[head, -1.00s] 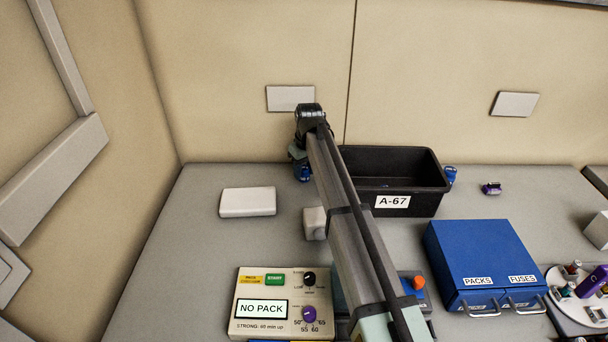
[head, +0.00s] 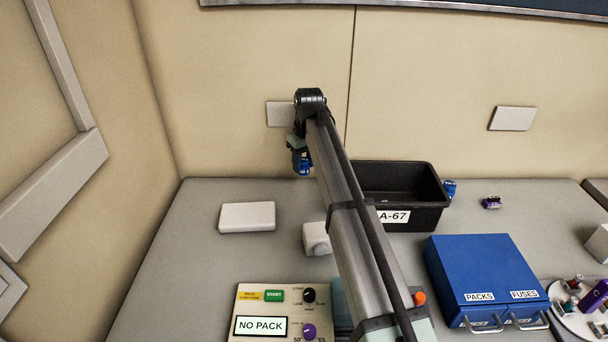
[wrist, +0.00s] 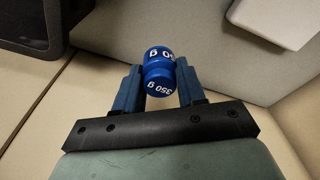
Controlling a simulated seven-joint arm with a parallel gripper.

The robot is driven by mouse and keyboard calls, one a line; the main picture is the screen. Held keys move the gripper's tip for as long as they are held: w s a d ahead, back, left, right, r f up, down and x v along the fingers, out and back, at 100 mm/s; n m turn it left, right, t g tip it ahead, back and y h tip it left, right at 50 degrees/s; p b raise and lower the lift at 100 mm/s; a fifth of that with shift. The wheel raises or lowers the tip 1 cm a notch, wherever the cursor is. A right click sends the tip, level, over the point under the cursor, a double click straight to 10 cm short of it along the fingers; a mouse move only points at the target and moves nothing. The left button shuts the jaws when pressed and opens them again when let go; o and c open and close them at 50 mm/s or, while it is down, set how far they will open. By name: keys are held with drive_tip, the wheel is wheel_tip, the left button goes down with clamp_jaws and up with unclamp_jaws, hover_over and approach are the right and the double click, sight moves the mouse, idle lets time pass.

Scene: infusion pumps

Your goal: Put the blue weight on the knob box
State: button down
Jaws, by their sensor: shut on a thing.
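My gripper (head: 300,154) is shut on a blue weight (head: 303,165) and holds it in the air at the table's back edge. In the wrist view the blue weight (wrist: 159,62) sits between the two blue fingers and reads "350 g". A beige panel box with a black and a purple knob (head: 249,303) stands at the front, its screen reading "NO PACK"; the bottom is cut off. A small white box with a round front (head: 317,239) stands partly beside my arm. I cannot tell for certain which is the knob box.
A flat white box (head: 247,216) lies left of my arm. A black bin (head: 425,214) labelled A-67 is partly hidden by my arm; another blue item (head: 450,188) is beside it. A blue drawer cabinet (head: 470,262) stands right. The left tabletop is mostly clear.

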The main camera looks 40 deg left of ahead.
drive_tip(key=r, duration=0.3)
drive_tip(key=s+r, duration=0.1)
drive_tip(key=shift+d+r, duration=0.25)
drive_tip(key=shift+d, duration=0.1)
drive_tip(key=s+d+r, duration=0.3)
drive_tip(key=d, duration=0.1)
hover_over(317, 231)
drive_tip(key=shift+n, duration=0.3)
drive_tip(key=shift+d+f, duration=0.2)
drive_tip(key=shift+f, duration=4.6)
drive_tip(key=shift+f, duration=0.1)
drive_tip(key=c, duration=0.7)
unclamp_jaws()
drive_tip(key=shift+o, duration=0.2)
